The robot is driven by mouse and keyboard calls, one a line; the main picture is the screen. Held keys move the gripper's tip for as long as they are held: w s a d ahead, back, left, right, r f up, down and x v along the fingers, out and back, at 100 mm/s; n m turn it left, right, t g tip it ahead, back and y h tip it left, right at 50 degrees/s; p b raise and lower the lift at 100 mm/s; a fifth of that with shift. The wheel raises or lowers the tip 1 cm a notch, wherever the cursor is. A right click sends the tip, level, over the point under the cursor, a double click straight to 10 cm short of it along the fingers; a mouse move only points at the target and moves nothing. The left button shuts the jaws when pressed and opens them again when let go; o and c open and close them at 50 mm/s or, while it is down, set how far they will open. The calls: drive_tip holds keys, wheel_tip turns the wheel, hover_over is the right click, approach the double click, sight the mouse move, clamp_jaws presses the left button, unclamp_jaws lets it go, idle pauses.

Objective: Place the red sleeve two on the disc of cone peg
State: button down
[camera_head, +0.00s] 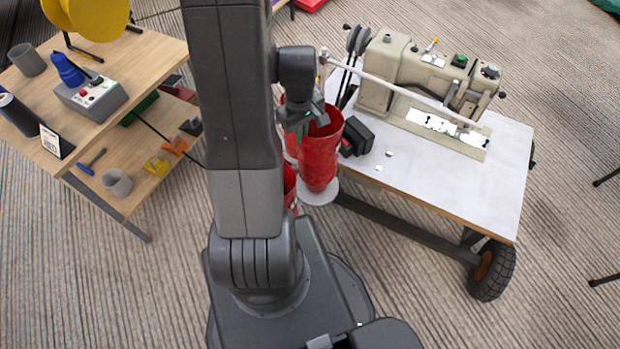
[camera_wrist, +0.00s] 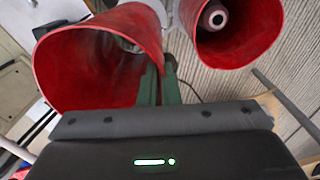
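A large red sleeve (camera_head: 320,155) stands roughly upright beside my arm, its open mouth upward. A pale disc (camera_head: 318,194) shows below it; whether they touch is unclear. My gripper (camera_head: 303,122) is at the sleeve's left rim. In the wrist view, its green fingers (camera_wrist: 158,86) are close together, pinching the wall of the near red sleeve (camera_wrist: 85,60). A second red sleeve (camera_wrist: 238,35) is at the right, around a grey peg tip (camera_wrist: 214,17). More red shows behind my arm in the head view (camera_head: 290,183). No label tells which sleeve is number two.
A wheeled table (camera_head: 490,195) with a sewing machine (camera_head: 425,80) stands close on the right. A black block (camera_head: 356,136) lies at its near edge. A wooden workbench (camera_head: 150,60) with tools is on the left. Carpet (camera_head: 420,290) is clear in front.

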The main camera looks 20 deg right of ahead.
sight(302, 154)
wheel_tip(302, 154, down, 10)
drive_tip(key=shift+r+b, duration=0.2)
drive_tip(key=shift+b, duration=0.6)
drive_tip(key=shift+f, duration=0.1)
drive_tip(key=c, duration=1.6)
unclamp_jaws()
drive_tip(key=shift+c, duration=0.2)
wheel_tip(302, 154, up, 12)
drive_tip(key=shift+r+p, duration=0.15)
drive_tip(key=shift+p, duration=1)
